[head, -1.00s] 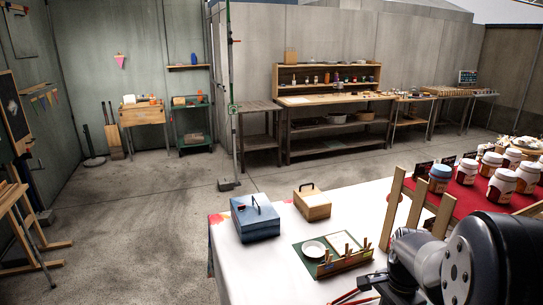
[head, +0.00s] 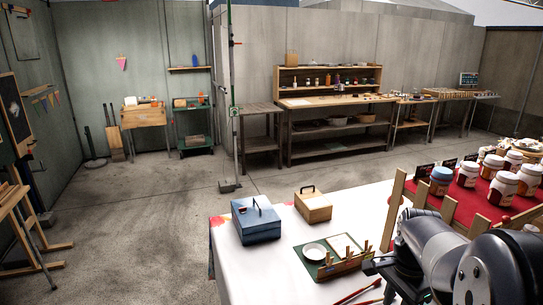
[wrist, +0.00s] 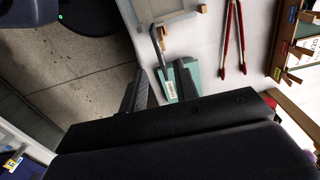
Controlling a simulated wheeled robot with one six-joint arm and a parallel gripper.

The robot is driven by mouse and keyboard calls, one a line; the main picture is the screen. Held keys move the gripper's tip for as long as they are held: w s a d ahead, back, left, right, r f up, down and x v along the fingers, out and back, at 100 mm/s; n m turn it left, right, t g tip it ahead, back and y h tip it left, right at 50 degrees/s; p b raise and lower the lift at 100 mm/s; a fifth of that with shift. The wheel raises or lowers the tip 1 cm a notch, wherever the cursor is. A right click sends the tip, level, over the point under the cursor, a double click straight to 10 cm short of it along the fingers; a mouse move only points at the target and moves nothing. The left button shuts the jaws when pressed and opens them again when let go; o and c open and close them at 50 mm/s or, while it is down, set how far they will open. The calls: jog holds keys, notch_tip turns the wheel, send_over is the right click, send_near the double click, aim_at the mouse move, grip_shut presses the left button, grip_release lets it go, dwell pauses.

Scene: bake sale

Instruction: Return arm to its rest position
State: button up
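My arm (head: 440,245) is at the lower right of the head view, folded over the near right part of the white-clothed table. My gripper (wrist: 163,78) shows in the wrist view as two dark fingers set apart with a gap between them. A teal piece with a small label (wrist: 171,88) shows in and beyond that gap; I see no clear grip on it. In the head view my gripper is mostly hidden by the arm.
The white table (head: 280,265) carries a blue box (head: 257,226), a wooden box (head: 313,208), a green tray (head: 310,264) and red tongs (wrist: 232,40). A red-covered rack with jars (head: 468,175) stands close beside my arm. Open floor (head: 130,230) lies left of the table.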

notch_tip(320, 180, up, 6)
notch_tip(320, 180, down, 10)
jog(key=shift+f, duration=0.3)
jog(key=shift+r+p, duration=1.7)
jog(key=shift+r, duration=1.1)
jog(key=shift+s, duration=0.1)
